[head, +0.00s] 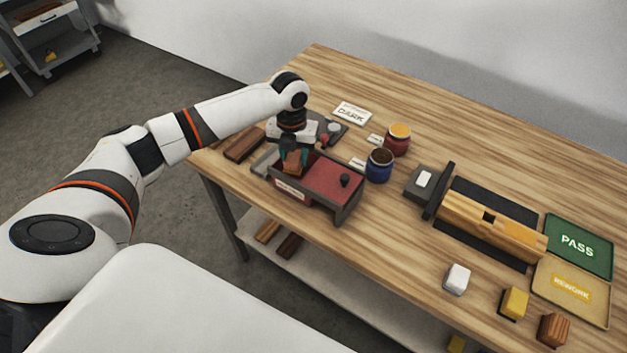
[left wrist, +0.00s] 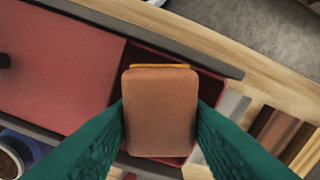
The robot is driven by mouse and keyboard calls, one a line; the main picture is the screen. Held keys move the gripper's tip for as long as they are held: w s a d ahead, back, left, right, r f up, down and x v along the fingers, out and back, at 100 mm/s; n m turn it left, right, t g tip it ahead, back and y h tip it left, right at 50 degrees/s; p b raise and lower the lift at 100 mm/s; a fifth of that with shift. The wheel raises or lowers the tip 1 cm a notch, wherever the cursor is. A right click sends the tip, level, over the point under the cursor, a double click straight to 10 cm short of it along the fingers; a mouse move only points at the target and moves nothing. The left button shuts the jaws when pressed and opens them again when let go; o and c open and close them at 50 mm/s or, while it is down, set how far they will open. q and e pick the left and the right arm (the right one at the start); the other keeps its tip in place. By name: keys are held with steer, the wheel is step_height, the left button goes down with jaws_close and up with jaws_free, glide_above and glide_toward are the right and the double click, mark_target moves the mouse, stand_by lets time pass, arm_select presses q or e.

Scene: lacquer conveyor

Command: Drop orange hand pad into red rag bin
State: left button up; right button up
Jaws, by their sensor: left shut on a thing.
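The orange-brown hand pad (left wrist: 160,112) is held between the two green fingers of my left gripper (left wrist: 160,125) in the left wrist view. In the head view the pad (head: 292,168) shows small below my left gripper (head: 294,160), which points down. The red rag bin (head: 333,180) has a red lid with a dark knob over its right part. Its left part is open, and the pad is over this opening. In the left wrist view the bin's dark red inside (left wrist: 165,62) shows around the pad. The pad's exact height is hard to tell. My right gripper is out of view.
A blue jar (head: 380,166) and a red jar (head: 397,138) stand right of the bin. A grey tray (head: 262,162) lies at its left. A wooden roller stand, green PASS tray (head: 579,246) and yellow REWORK tray (head: 571,291) are farther right.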

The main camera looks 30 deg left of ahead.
arm_select(q)
steer(key=o, duration=1)
step_height(320, 180, up, 12)
steer(key=shift+r+b, duration=0.1)
steer(key=shift+b, duration=0.85)
